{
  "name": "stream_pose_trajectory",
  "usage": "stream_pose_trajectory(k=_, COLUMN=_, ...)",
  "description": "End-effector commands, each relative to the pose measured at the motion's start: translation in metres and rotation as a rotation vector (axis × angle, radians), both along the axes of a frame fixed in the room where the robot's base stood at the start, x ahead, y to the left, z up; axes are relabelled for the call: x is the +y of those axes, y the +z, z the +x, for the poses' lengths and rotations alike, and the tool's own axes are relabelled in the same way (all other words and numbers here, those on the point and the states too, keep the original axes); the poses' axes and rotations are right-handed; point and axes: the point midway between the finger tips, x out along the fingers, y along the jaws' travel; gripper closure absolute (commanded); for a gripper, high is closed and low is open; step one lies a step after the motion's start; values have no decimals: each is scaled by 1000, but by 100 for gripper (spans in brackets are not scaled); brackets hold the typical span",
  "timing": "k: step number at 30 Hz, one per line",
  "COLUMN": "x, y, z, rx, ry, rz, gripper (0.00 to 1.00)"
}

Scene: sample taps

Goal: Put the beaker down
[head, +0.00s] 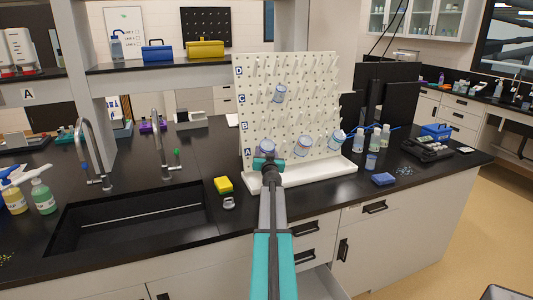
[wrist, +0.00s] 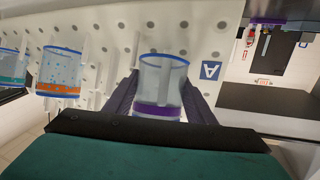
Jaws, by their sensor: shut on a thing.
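My gripper (head: 268,163) is at the lower left of the white peg rack, by row A. In the wrist view its dark jaws (wrist: 158,103) are shut on the sides of a clear beaker (wrist: 160,75) with a blue rim and a purple band. The beaker's mouth faces the pegboard (wrist: 110,28), close to the A label (wrist: 211,72). In the head view this beaker (head: 268,146) is partly hidden by my gripper. I cannot tell whether a peg is inside it.
Beakers hang on the rack (head: 303,147), (head: 337,138) and higher up (head: 279,93). An orange-banded one (wrist: 60,72) hangs beside mine in the wrist view. A small beaker (head: 371,161) and a blue box (head: 383,179) are on the counter right. A yellow sponge (head: 223,185) lies left, by the sink (head: 130,220).

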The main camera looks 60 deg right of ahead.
Motion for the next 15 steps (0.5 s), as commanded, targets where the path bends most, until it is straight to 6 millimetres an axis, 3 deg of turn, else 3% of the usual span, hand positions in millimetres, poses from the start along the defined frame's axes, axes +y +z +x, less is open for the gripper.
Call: stream_pose_trajectory(k=15, x=0, y=52, z=0, rx=0, ry=0, rz=0, gripper=75)
